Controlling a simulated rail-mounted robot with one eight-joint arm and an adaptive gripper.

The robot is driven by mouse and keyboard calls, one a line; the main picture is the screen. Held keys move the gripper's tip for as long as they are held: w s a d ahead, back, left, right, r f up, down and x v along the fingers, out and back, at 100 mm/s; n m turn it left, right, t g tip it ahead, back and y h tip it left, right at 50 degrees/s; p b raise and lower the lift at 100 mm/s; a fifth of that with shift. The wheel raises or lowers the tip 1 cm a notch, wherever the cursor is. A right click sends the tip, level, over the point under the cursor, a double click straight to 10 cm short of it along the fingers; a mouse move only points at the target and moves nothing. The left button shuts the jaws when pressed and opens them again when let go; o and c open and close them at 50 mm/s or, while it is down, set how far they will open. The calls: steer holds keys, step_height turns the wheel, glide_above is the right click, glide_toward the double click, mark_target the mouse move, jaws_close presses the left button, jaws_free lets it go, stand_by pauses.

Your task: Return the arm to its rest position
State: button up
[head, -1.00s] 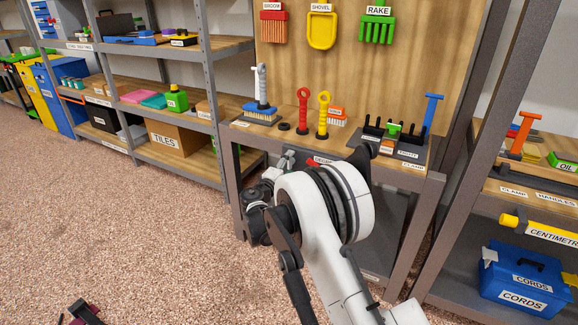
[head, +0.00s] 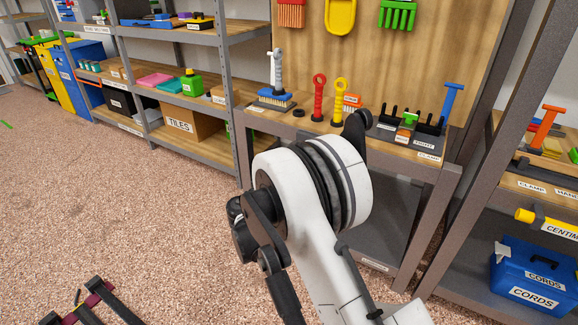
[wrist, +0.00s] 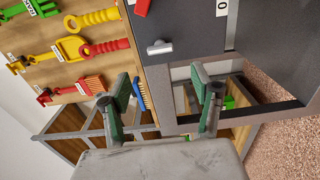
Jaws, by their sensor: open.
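My gripper (wrist: 167,92) shows in the wrist view with its two green-and-grey fingers spread wide apart. Nothing sits between the fingertips. Beyond them are the workbench edge and a dark grey panel (wrist: 190,75), apart from the fingers as far as I can tell. In the head view my white arm is bent in front of the workbench (head: 425,205), and its bulky joint covers part of the bench front. I cannot make out the fingers there.
The bench top holds a blue brush (head: 273,97), a red tool (head: 318,100), a yellow tool (head: 340,100) and a black rack (head: 420,129). Shelves (head: 225,87) stand at left, and a blue cords box (head: 535,270) at right.

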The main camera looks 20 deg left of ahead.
stand_by(0.4)
steer(key=d+r+m+g+h, duration=0.1)
steer(key=d+r+m+g, duration=0.1)
steer(key=d+r, duration=0.5)
steer(key=w+d+r+m+g, duration=0.1)
steer(key=d+r+m+g, duration=0.15)
steer(key=d, duration=0.85)
steer(key=d+r+m+g+h, duration=0.1)
steer(key=d+r+m, duration=0.1)
steer(key=d+r, duration=0.55)
steer(key=s+d+r+m+g+y, duration=0.1)
steer(key=s+d+r+m+g, duration=0.1)
steer(key=s+d, duration=0.55)
steer(key=s+d+r+m+g, duration=0.15)
steer(key=s+d, duration=0.25)
steer(key=d, duration=0.6)
steer(key=s+d+f+m+g+y, duration=0.1)
steer(key=s+d+f+m, duration=0.15)
steer(key=s, duration=0.55)
steer(key=s+d+f+m+y, duration=0.15)
steer(key=s+d, duration=0.25)
steer(key=s, duration=0.5)
steer(key=s+d+f+m+g+y, duration=0.1)
steer(key=s+d+m, duration=0.15)
steer(key=s, duration=0.55)
step_height(320, 180, up, 19)
steer(key=p, duration=1.8)
steer(key=shift+d+f, duration=0.15)
steer(key=shift+d, duration=0.25)
steer(key=shift+w, duration=0.1)
